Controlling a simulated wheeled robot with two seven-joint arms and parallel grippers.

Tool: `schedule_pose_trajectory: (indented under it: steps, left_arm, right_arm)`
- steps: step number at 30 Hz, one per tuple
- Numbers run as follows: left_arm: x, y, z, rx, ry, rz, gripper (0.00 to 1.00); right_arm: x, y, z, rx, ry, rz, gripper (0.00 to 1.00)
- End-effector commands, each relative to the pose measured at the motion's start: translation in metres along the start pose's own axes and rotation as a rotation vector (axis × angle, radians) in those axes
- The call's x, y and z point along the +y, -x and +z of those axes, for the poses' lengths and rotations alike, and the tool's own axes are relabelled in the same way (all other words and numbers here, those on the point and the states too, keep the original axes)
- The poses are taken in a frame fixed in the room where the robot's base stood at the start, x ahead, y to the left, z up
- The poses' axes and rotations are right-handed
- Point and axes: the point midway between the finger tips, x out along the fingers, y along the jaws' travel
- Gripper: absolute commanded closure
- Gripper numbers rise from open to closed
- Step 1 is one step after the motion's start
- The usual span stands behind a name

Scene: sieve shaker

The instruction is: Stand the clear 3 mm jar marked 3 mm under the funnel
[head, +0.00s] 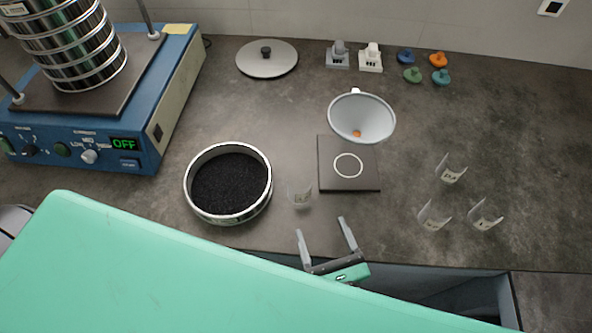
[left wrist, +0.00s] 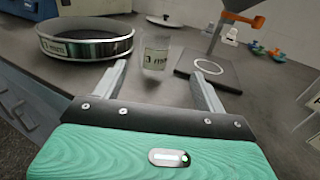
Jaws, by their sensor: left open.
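The clear jar marked 3 mm (left wrist: 156,56) stands upright on the bench just ahead of my left gripper (left wrist: 158,85), between the lines of its two fingers. In the head view the same jar (head: 300,195) stands between the black-filled sieve and the dark base plate. My left gripper (head: 322,232) is open and empty, its fingers pointing toward the jar without enclosing it. The funnel (head: 361,117) is held above the dark plate (head: 369,183), which bears a white ring (head: 348,166). The ring is empty. My right gripper is not in view.
A sieve with black grains (head: 229,184) stands close left of the jar. Several other clear jars (head: 434,216) stand at the right. A blue shaker (head: 90,128) reading OFF, a lid (head: 267,59) and small coloured knobs (head: 438,59) are farther back.

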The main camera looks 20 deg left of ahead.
Motion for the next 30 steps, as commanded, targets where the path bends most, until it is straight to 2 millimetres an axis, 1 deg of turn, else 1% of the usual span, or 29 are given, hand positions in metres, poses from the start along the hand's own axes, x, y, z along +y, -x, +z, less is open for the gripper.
schedule_pose_trajectory:
  steps: [2,9,12,20,25,27,30]
  left_arm:
    - [0.000,-0.009,0.002,-0.006,-0.006,0.001,0.27]
    - [0.001,-0.056,0.003,-0.006,-0.004,0.002,0.27]
    - [0.001,-0.072,0.003,-0.006,-0.004,0.001,0.27]
    - [0.003,-0.092,0.003,-0.004,-0.003,0.001,0.27]
    - [0.010,-0.117,0.007,-0.006,-0.003,0.001,0.27]
    - [0.009,-0.126,0.005,-0.004,-0.003,0.000,0.27]
    - [0.009,-0.134,0.004,-0.002,-0.002,0.000,0.27]
  right_arm:
    - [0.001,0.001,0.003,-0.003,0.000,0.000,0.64]
    - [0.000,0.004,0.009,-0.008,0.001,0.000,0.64]
    - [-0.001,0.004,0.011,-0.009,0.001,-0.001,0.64]
    - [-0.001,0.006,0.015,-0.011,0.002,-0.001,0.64]
    - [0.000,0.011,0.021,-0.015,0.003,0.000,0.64]
    - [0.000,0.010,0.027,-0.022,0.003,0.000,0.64]
    - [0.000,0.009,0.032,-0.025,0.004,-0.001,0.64]
